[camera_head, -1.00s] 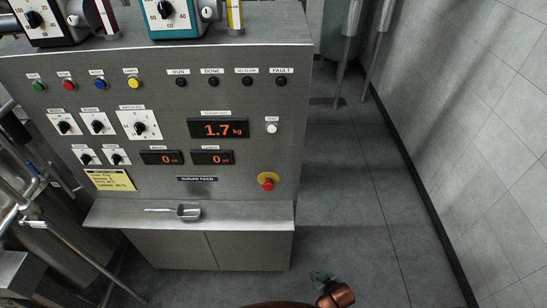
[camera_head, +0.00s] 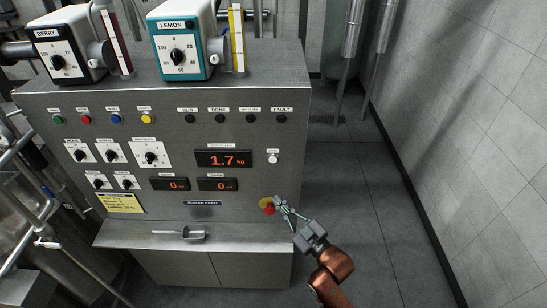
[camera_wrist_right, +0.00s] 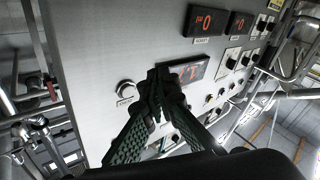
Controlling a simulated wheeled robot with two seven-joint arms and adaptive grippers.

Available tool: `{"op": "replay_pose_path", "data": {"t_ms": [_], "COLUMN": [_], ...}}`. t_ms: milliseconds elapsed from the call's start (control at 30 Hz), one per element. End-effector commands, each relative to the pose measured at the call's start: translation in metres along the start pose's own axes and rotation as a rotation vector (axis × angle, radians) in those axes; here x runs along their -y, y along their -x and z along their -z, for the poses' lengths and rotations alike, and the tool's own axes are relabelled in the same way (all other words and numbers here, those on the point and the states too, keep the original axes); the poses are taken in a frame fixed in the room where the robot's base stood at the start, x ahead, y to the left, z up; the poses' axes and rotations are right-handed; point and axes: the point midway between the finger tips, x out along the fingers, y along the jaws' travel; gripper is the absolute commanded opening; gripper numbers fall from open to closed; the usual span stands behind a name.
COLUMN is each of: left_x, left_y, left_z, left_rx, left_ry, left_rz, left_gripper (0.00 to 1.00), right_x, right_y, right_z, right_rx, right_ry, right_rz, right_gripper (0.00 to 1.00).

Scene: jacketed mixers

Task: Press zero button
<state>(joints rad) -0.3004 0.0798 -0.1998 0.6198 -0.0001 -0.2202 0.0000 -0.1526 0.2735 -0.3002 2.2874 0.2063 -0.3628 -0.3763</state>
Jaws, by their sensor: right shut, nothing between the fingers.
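The zero button (camera_head: 273,159) is a small white round button with a label above it, right of the orange 1.7 kg display (camera_head: 223,159) on the grey panel. In the right wrist view the button (camera_wrist_right: 127,87) is left of the fingertips, and the display (camera_wrist_right: 190,72) is partly behind them. My right gripper (camera_head: 278,201) is shut and empty. In the head view its tips appear below the button, overlapping the edge of the red stop knob; contact with it cannot be told. My right gripper's green fingers (camera_wrist_right: 158,78) meet at the tips. My left gripper is not in view.
The red stop knob (camera_head: 269,210) on a yellow disc is close by the gripper in the head view. A metal scoop (camera_head: 190,233) lies on the ledge (camera_head: 125,235) below the panel. Open floor (camera_head: 375,240) is to the right.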

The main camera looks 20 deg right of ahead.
Motion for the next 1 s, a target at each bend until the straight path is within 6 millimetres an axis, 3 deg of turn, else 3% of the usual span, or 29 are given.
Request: {"op": "replay_pose_path", "data": {"t_ms": [33, 100, 200, 300, 733, 1000], "left_x": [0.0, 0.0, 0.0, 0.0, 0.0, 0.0], "left_y": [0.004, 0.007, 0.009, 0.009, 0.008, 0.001], "left_z": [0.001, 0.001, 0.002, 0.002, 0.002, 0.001], "left_rx": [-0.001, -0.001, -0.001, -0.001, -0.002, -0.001], "left_ry": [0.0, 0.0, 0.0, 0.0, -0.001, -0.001], "left_rz": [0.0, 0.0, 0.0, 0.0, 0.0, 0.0], "left_gripper": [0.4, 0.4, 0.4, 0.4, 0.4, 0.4], "right_x": [-0.004, -0.007, -0.01, -0.011, -0.012, -0.027], "right_y": [-0.003, -0.004, -0.004, -0.003, -0.005, -0.025], "right_z": [0.025, 0.051, 0.076, 0.088, 0.089, 0.079], "right_rx": [-0.051, -0.11, -0.168, -0.197, -0.202, -0.202], "right_ry": [0.017, 0.033, 0.048, 0.054, 0.057, 0.059], "right_rz": [-0.002, -0.007, -0.013, -0.015, -0.016, -0.017], "right_gripper": [0.0, 0.0, 0.0, 0.0, 0.0, 0.0]}}
